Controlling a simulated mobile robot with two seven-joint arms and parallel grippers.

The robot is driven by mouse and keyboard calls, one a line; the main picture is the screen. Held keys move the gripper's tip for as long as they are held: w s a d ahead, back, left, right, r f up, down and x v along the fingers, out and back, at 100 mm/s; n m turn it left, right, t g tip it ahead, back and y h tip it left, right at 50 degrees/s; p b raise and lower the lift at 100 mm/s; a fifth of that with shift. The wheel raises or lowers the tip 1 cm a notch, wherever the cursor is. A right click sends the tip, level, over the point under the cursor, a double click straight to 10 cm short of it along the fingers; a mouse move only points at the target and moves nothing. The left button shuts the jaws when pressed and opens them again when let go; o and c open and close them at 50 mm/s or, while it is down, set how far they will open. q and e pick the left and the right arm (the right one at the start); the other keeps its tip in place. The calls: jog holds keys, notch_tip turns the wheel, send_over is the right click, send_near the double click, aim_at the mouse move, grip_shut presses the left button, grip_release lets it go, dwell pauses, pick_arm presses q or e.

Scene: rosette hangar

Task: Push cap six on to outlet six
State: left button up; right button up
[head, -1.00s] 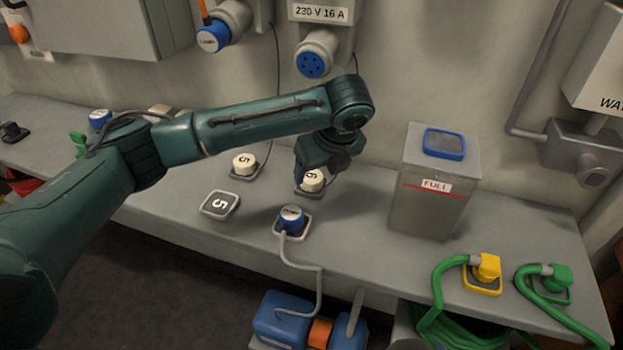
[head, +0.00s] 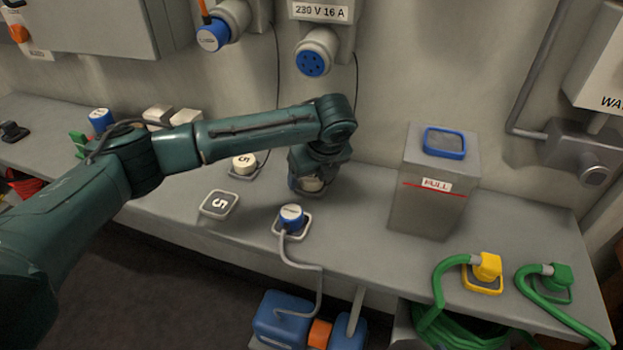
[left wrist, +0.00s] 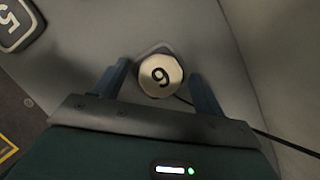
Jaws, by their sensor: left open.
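Cap six (left wrist: 160,76) is a round cream cap marked 6, on a small dark pad on the grey bench. In the head view cap six (head: 313,184) is mostly hidden by my left gripper (head: 311,180). In the left wrist view my left gripper (left wrist: 160,78) is open, with one finger on each side of the cap and clear space between them. A blue-faced wall outlet (head: 313,63) hangs uncovered under a "230 V 16 A" label; no number is readable on it. A thin cord runs down from it behind my arm. My right gripper is out of view.
Cap five (head: 243,163) stands left of my gripper, near a pad marked 5 (head: 219,203). A blue plug (head: 291,217) stands in front. A grey box marked FULL (head: 432,205) stands to the right. Another wall outlet (head: 213,37) holds a blue plug.

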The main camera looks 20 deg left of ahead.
aim_at(314, 178)
pick_arm(q)
jog(key=c, duration=1)
jog(key=shift+r, duration=0.45)
notch_tip(314, 178, up, 3)
jog(key=shift+d+f, duration=0.1)
jog(key=shift+d, duration=0.05)
jog(key=s+d, duration=1.2)
jog(key=s, duration=0.1)
jog(key=shift+f, duration=0.1)
jog(key=shift+s, duration=0.1)
